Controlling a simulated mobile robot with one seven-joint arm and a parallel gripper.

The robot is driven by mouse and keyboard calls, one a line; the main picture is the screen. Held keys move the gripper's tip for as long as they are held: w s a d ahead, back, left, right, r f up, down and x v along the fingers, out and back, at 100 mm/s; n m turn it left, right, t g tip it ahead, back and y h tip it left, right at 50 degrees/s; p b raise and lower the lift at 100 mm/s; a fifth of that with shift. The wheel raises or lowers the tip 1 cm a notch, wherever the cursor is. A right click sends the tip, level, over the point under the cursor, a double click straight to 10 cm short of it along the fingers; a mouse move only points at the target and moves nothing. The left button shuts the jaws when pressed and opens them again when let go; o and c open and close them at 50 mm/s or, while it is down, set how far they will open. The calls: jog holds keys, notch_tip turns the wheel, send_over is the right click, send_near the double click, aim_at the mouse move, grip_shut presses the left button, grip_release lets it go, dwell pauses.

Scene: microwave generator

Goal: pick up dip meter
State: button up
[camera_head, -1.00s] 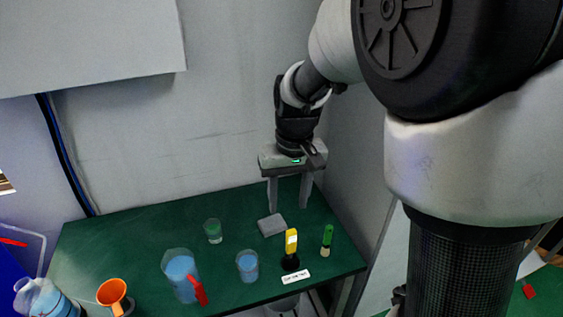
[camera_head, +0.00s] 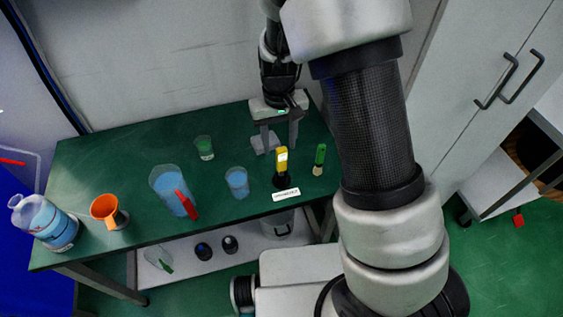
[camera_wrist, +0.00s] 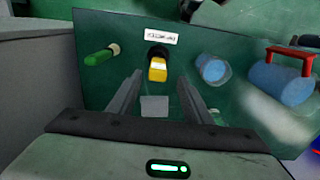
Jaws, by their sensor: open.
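My gripper (camera_head: 280,148) is open and empty, fingers pointing down, just behind the yellow item's top in the head view. In the wrist view, the yellow item (camera_wrist: 157,70) shows beyond and between the open fingertips of my gripper (camera_wrist: 160,90). No contact is visible.
A grey block (camera_head: 263,143) lies behind, near the fingers.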

aim_at(282, 158)
jog(key=f, duration=0.6)
jog(key=shift+s+d+f, duration=0.15)
jog(key=shift+d+f, duration=0.15)
jog(key=shift+f, duration=0.05)
grip_shut()
